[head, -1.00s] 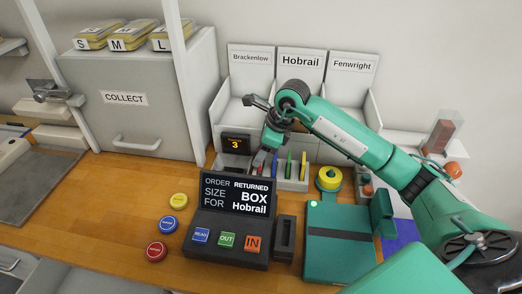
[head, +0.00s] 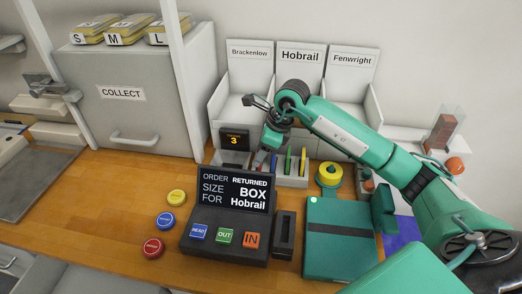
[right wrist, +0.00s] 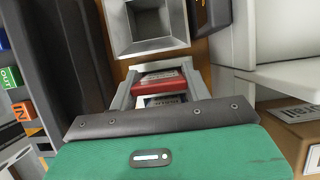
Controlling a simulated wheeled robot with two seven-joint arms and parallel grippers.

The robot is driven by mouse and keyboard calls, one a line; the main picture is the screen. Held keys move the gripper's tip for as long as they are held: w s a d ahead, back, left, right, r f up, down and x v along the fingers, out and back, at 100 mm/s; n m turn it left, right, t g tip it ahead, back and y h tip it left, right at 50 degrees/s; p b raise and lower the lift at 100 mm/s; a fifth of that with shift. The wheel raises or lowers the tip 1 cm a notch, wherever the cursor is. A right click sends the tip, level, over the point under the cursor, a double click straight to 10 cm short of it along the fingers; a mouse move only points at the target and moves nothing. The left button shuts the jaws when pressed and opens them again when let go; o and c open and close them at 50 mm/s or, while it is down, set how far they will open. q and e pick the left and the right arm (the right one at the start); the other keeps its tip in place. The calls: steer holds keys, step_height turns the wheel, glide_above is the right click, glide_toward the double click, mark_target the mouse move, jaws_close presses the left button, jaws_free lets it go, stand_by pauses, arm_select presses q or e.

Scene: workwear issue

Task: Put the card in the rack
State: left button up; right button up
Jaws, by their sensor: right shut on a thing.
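My right gripper (head: 264,158) is at the left part of the small grey rack (head: 292,182), low behind the console, and is shut on a card. In the right wrist view, a red card (right wrist: 162,80) with a white label shows just beyond the green gripper body, between two light grey uprights. A blue and white card edge (right wrist: 165,100) shows just below it. The gripper body hides the lower parts, so I cannot tell how deep the held card sits in the rack. My left gripper is out of view.
The console (head: 228,222) reads "ORDER RETURNED, SIZE BOX, FOR Hobrail". Green and yellow cards (head: 302,161) stand to the right in the rack. A small display (head: 234,139) showing 3 is close left of the gripper. Tall labelled bins (head: 301,60) stand behind. The wooden counter at left is mostly clear.

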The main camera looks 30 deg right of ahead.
steer(key=shift+d+f+b, duration=0.3)
steer(key=shift+f+b, duration=0.2)
steer(key=shift+f, duration=0.3)
steer(key=shift+s+d, duration=0.1)
steer(key=shift+c, duration=0.4)
steer(key=o, duration=1.1)
steer(key=shift+d, duration=0.1)
steer(key=shift+r, duration=0.1)
steer(key=shift+a+r+p, duration=0.3)
steer(key=shift+r+p, duration=0.25)
steer(key=shift+r, duration=0.35)
steer(key=shift+a+r+p, duration=0.3)
steer(key=shift+r+p, duration=0.2)
steer(key=shift+r, duration=0.4)
steer(key=shift+r+p, duration=1.6)
steer(key=shift+r, duration=1.35)
